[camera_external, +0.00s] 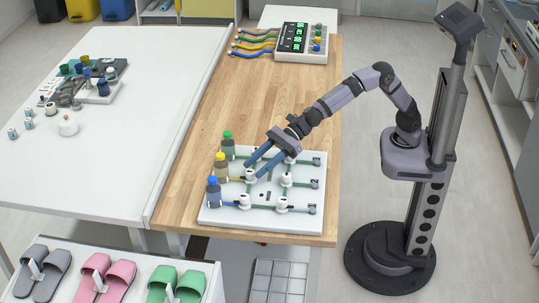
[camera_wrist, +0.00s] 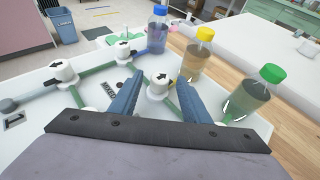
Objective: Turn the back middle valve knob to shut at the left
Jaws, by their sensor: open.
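A white valve knob (camera_wrist: 160,84) with a black arrow on top stands on the line by the yellow-capped bottle, in the middle of the far row by the bottles. The arrow points up and right in the wrist view. In the external view this knob (camera_external: 250,175) is partly behind my fingers. My gripper (camera_wrist: 157,78) is open, with one blue finger on each side of the knob and gaps visible between. In the external view my gripper (camera_external: 255,171) reaches down to the board from the right. I cannot tell the exact finger height or any contact.
The white valve board (camera_external: 215,217) carries several other knobs, including ones beside it (camera_wrist: 122,48) and (camera_wrist: 63,71). Bottles with blue (camera_wrist: 157,32), yellow (camera_wrist: 197,56) and green (camera_wrist: 254,95) caps stand close beyond my fingers. A control box (camera_external: 304,42) stands at the table's far end.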

